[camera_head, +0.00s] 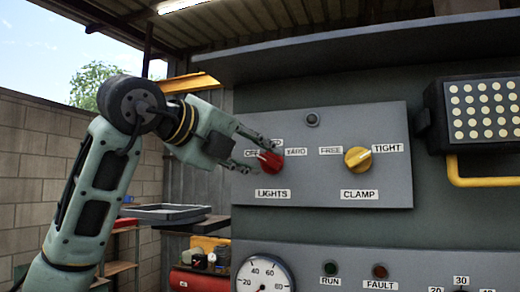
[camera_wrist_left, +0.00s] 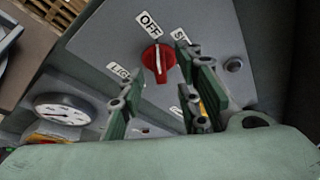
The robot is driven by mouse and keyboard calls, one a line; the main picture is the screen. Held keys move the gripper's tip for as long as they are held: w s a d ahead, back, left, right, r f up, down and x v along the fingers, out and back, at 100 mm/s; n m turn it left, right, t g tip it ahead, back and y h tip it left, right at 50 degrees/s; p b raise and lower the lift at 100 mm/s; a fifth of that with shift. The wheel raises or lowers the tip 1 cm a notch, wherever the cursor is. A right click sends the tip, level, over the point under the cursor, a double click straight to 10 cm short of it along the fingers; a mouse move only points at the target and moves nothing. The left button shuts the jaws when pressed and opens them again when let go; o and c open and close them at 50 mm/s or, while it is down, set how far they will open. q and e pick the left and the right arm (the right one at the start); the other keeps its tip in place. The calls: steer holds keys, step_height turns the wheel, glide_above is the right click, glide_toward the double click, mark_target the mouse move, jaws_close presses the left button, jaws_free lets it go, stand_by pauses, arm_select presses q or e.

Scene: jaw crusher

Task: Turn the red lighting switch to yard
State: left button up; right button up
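The red lighting switch (camera_head: 271,161) is a round knob on the grey panel, above the LIGHTS label. Its white pointer line points toward OFF, at upper left; YARD is at its right. A label above the knob is partly hidden by my finger. My left gripper (camera_head: 258,156) is at the knob's left, its fingers reaching toward it. In the left wrist view the gripper (camera_wrist_left: 160,78) is open, with the red switch (camera_wrist_left: 157,62) showing between and beyond the fingertips. I cannot tell whether a finger touches it. My right gripper is not in view.
A yellow CLAMP knob (camera_head: 358,159) sits to the right on the same panel (camera_head: 315,187). A lamp box with a yellow bar (camera_head: 488,181) juts out at far right. A gauge (camera_head: 263,276) and the RUN and FAULT lights are below. A grey tray (camera_head: 162,212) is at left.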

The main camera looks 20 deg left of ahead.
mark_target(270, 162)
arm_select(q)
steer(key=x, duration=0.2)
steer(key=shift+w+d, duration=0.15)
steer(key=shift+w, duration=0.1)
steer(key=shift+s, duration=0.1)
steer(key=shift+c, duration=1.4)
jaws_close()
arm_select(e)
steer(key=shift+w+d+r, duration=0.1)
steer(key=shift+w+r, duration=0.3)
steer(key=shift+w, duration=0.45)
